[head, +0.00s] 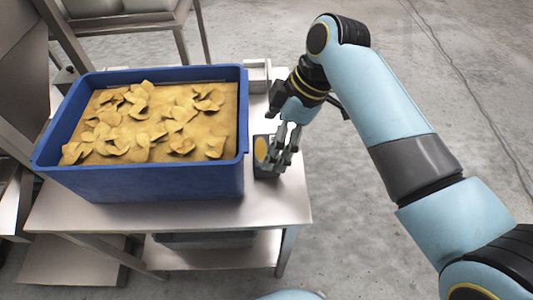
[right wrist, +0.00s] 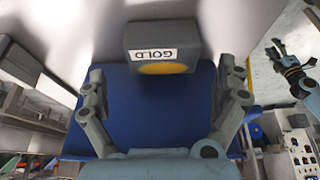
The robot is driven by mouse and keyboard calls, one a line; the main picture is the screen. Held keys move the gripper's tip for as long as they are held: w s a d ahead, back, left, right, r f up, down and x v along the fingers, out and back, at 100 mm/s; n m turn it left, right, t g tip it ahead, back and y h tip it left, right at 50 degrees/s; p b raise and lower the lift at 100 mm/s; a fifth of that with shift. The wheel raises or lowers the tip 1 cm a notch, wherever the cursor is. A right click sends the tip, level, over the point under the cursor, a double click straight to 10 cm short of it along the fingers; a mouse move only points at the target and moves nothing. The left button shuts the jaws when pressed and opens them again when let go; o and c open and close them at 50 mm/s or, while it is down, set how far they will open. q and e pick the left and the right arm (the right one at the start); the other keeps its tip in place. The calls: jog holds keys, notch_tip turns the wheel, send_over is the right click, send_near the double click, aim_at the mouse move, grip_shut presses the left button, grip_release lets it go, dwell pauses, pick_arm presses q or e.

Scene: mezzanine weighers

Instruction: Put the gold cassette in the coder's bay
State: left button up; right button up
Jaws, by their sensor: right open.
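The gold cassette (head: 261,152) is a small dark block with a gold disc. It stands on the steel table, right of the blue crate. In the right wrist view the cassette (right wrist: 160,50) shows a GOLD label, upside down. My right gripper (head: 284,160) is open, its fingers close beside the cassette in the head view. In the right wrist view its fingers (right wrist: 165,90) are spread, with the cassette beyond the tips. My left gripper (right wrist: 273,49) seems to show small at the right; its jaws are unclear. I cannot make out the coder's bay for sure.
A blue crate (head: 155,184) full of chips fills most of the steel table (head: 275,205). A grey metal bracket (head: 257,72) stands at the table's back right. A panel with knobs (right wrist: 297,150) shows at the wrist view's lower right. The floor right of the table is clear.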

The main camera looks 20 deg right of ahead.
aim_at(265, 153)
jog(key=x, duration=0.5)
jog(key=shift+s+d+f, duration=0.1)
jog(key=shift+s+f, duration=0.1)
jog(key=shift+f, duration=0.05)
jog(key=shift+c, duration=0.3)
jog(key=c, duration=1.1)
